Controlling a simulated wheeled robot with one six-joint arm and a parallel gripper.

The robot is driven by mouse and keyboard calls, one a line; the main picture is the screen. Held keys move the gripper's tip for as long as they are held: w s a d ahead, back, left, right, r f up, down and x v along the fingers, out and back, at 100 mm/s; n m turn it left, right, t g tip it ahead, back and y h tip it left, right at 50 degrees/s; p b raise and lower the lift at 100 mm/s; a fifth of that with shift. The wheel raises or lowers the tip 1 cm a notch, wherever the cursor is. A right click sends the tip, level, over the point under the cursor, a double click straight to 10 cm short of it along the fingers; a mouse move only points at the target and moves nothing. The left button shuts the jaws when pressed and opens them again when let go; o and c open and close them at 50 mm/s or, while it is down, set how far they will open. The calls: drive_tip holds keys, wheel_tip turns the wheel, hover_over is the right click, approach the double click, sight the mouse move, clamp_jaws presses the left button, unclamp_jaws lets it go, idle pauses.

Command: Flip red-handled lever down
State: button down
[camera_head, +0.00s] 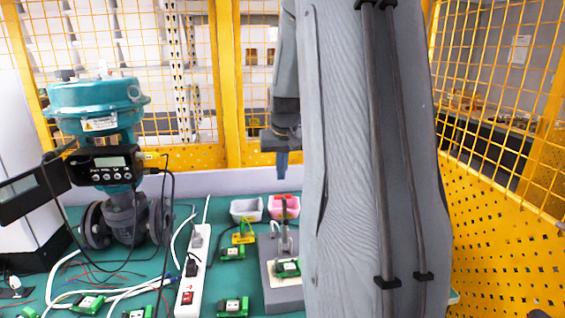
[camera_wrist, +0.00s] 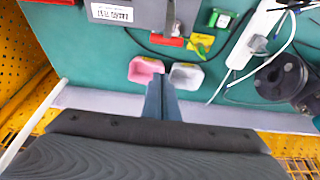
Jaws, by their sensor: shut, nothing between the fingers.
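My gripper (camera_head: 282,163) hangs fingers-down above the far side of the green table, left of my large grey arm link. In the wrist view its two fingers (camera_wrist: 162,98) are together and empty, between the pink and white bins in the picture. A grey box (camera_head: 284,298) stands on the table with an upright grey lever (camera_head: 284,238) at its back. The wrist view shows this box (camera_wrist: 112,14) with a label, and a red part (camera_wrist: 169,41) by the dark lever. Whether that red part is the lever's handle is unclear. My gripper is apart from the lever.
A pink bin (camera_head: 292,206) and a white bin (camera_head: 240,211) stand behind the box. A white power strip (camera_head: 193,270), cables and small green connectors lie to the left. A teal valve actuator (camera_head: 95,95) stands at far left. Yellow mesh fencing (camera_head: 180,157) bounds the back.

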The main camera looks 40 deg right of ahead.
drive_tip(key=f+p, duration=0.1)
drive_tip(key=s+a+f+p, duration=0.1)
drive_tip(key=s+f, duration=0.1)
drive_tip(key=f, duration=0.1)
drive_tip(key=shift+a+f+p, duration=0.1)
drive_tip(key=shift+a+p, duration=0.05)
drive_tip(key=shift+p, duration=0.25)
drive_tip(key=shift+a, duration=0.1)
